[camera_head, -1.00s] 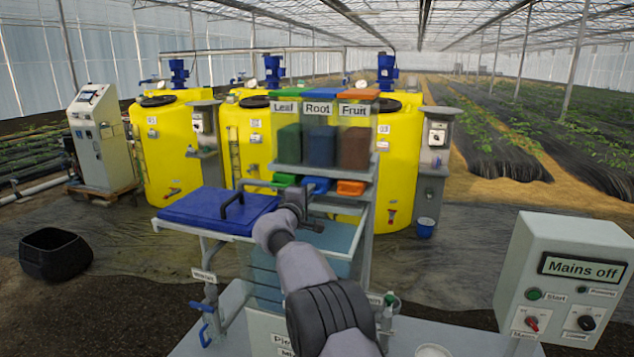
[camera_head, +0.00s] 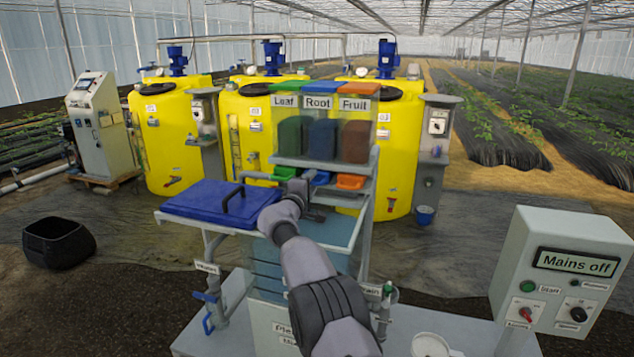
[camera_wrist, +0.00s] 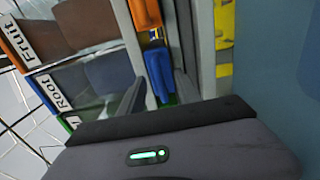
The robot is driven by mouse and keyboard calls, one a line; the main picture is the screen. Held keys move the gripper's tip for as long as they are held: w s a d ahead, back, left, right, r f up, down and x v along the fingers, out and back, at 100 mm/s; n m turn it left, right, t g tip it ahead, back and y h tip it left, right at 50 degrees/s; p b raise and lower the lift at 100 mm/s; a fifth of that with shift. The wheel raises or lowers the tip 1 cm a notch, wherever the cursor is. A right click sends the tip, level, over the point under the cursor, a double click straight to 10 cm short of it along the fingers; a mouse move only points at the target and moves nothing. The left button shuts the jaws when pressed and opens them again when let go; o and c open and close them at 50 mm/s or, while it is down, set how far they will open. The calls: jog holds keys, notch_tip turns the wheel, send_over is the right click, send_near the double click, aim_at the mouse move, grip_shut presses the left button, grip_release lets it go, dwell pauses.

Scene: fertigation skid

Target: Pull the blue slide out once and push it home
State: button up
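The blue slide (camera_head: 321,178) sits under the Root hopper (camera_head: 322,138), between a green slide (camera_head: 283,173) and an orange slide (camera_head: 350,181). In the wrist view the blue slide (camera_wrist: 159,72) shows ahead of my gripper's dark body, between orange and green. My gripper (camera_head: 315,213) is in front of and below the slides in the head view. I see no clear contact with the blue slide.
A blue lid (camera_head: 215,203) with a black handle lies left of my gripper. Leaf (camera_head: 288,135) and Fruit (camera_head: 356,140) hoppers flank Root. Yellow tanks (camera_head: 390,140) stand behind. A control box (camera_head: 560,265) reading "Mains off" stands at right.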

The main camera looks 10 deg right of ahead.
jog(key=b+v, duration=0.7)
jog(key=b, duration=0.4)
jog(key=s+d+f+m+g+y, duration=0.1)
jog(key=s+d+m+g, duration=0.15)
jog(key=s, duration=0.75)
jog(key=s+d+m+g+y, duration=0.1)
jog(key=s+d+m+g, duration=0.2)
jog(key=s, duration=0.6)
jog(key=s+d+f+m+g+y, duration=0.15)
jog(key=s+m, duration=0.25)
jog(key=s, duration=0.6)
jog(key=s+a+f+m+g+y, duration=0.1)
jog(key=s+a+f+m+y, duration=0.1)
jog(key=s, duration=0.7)
jog(key=s+a+f+m+g+y, duration=0.1)
jog(key=s+a+f+m+y, duration=0.1)
jog(key=s+a+f, duration=0.3)
jog(key=s+a+f+m+y, duration=0.3)
jog(key=s+a+f, duration=0.1)
jog(key=s, duration=0.9)
jog(key=shift+s+a+f+g, duration=0.2)
jog(key=shift+s+f+g, duration=0.15)
jog(key=shift+f+g, duration=0.1)
